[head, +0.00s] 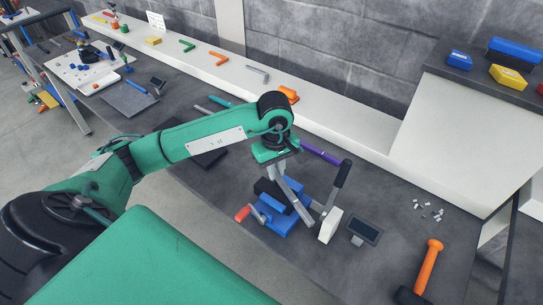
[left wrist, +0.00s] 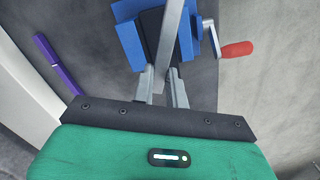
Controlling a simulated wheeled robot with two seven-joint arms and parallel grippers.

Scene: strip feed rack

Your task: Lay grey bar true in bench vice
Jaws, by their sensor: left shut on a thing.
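The blue bench vice (head: 277,222) with a red handle stands on the dark bench below my left gripper (head: 290,190). In the left wrist view the vice (left wrist: 130,45) has a dark gap between its blue jaws. My left gripper (left wrist: 161,78) is shut on the grey bar (left wrist: 169,42), which runs from between the fingers across the dark middle of the vice, slightly tilted in the picture. Whether the bar touches the vice or is held above it I cannot tell. In the head view gripper and arm hide part of the bar. My right gripper is not in view.
A purple rod (head: 322,153) lies behind the vice. A black-handled tool (head: 341,175), a white block (head: 330,226) and a small dark-screened device (head: 364,231) are close on its right. An orange-handled hammer (head: 430,264) lies farther right. A pale raised ledge (head: 340,140) runs behind.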

